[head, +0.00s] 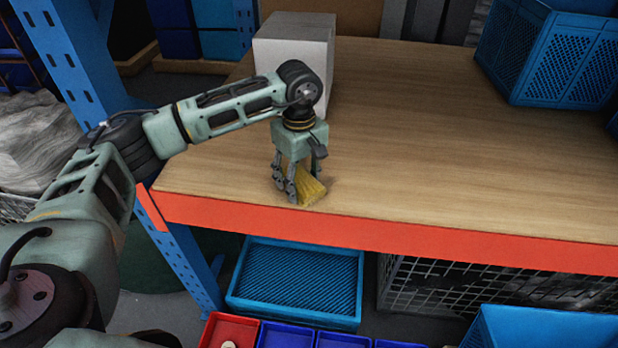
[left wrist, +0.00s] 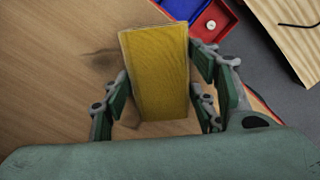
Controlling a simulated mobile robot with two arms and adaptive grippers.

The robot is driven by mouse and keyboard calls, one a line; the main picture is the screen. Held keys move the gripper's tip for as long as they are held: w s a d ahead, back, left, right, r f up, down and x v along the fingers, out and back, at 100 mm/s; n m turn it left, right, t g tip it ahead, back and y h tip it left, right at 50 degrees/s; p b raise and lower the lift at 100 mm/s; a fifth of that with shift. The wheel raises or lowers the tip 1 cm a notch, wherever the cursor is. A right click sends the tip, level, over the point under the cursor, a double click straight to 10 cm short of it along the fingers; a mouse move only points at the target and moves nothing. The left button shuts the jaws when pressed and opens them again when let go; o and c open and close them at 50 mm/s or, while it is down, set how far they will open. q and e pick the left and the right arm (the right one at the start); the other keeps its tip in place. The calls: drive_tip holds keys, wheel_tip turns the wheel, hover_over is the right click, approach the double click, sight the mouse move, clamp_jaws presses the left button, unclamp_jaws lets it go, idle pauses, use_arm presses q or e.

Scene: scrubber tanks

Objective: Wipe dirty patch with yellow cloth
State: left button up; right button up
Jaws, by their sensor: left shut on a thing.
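The yellow cloth (head: 309,190) is at the front edge of the wooden tabletop, held in my left gripper (head: 299,184), which points down. In the left wrist view the cloth (left wrist: 158,72) looks like a flat, upright block between the fingers. Its lower end is at or close to the wood; the exact contact cannot be told. A dark, smudged patch (left wrist: 97,60) shows on the wood just left of the cloth in the left wrist view. In the head view only a faint dark trace shows beside the cloth. My right gripper is in neither view.
A pale box (head: 294,48) stands behind my left wrist. A blue perforated crate (head: 553,60) is at the back right of the tabletop (head: 430,150). An orange beam (head: 400,240) runs along the front edge. Blue trays and a red bin (head: 228,331) lie below. The tabletop's middle is clear.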

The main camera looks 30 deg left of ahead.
sight(301, 166)
use_arm(q)
drive_tip(key=shift+a, duration=0.4)
drive_tip(key=shift+w+a+b, duration=0.15)
drive_tip(key=shift+w+b, duration=0.25)
drive_tip(key=shift+w, duration=0.3)
drive_tip(key=shift+w+a+b, duration=0.2)
drive_tip(key=shift+w, duration=0.45)
drive_tip(key=shift+w+a+b, duration=0.15)
drive_tip(key=shift+w+a, duration=0.05)
drive_tip(key=shift+w, duration=0.4)
drive_tip(key=shift+w+a+b, duration=0.25)
drive_tip(key=shift+w+b, duration=0.15)
drive_tip(key=shift+w, duration=0.45)
drive_tip(key=shift+w+a+b, duration=0.2)
drive_tip(key=shift+w+a, duration=0.1)
drive_tip(key=shift+w, duration=0.65)
drive_tip(key=shift+w+a+b, duration=0.2)
drive_tip(key=shift+w+a, duration=0.1)
drive_tip(key=shift+w, duration=0.7)
drive_tip(key=shift+w+a+b, duration=0.2)
drive_tip(key=shift+w+a, duration=0.1)
drive_tip(key=shift+w, duration=0.65)
drive_tip(key=shift+r+p, duration=2.35)
drive_tip(key=shift+r, duration=0.7)
